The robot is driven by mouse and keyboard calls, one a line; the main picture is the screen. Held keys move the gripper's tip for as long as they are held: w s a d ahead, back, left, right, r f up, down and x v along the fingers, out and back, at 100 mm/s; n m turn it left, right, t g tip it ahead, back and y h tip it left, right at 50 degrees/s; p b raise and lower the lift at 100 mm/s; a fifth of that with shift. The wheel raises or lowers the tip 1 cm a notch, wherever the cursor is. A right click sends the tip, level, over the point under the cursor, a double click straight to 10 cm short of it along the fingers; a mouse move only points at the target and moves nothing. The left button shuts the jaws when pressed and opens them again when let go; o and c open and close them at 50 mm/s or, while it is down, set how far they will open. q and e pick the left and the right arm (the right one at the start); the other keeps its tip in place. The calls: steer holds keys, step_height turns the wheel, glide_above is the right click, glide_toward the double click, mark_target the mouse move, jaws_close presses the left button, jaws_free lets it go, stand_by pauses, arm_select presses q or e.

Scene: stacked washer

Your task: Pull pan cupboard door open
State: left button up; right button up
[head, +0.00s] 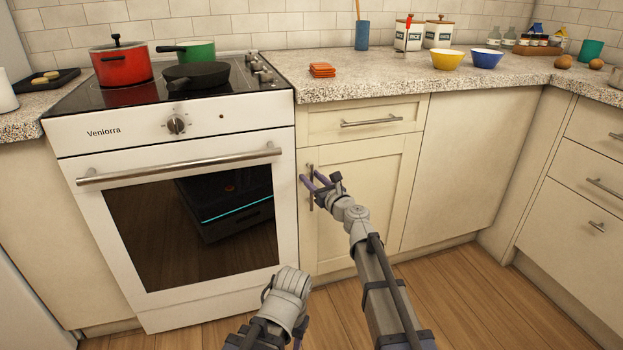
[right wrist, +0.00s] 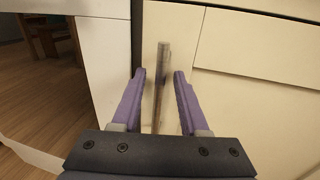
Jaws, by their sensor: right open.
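The cream pan cupboard door (head: 375,200) sits beside the oven and looks closed, under a drawer. Its upright metal bar handle (head: 311,188) is near the door's left edge. My right gripper (head: 312,182) is at this handle with its purple fingers apart. In the right wrist view the handle (right wrist: 161,85) stands between the two open fingers (right wrist: 158,75), with a gap on each side. My left arm shows low in the head view, and its gripper's fingers cannot be made out clearly.
The white oven (head: 185,200) with its bar handle (head: 180,165) stands directly left of the cupboard. A drawer with a horizontal handle (head: 371,121) is above the door. The wooden floor (head: 455,290) before the cupboards is clear.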

steer(key=shift+w+a, duration=0.1)
steer(key=shift+w, duration=0.1)
jaws_close()
stand_by(1.3)
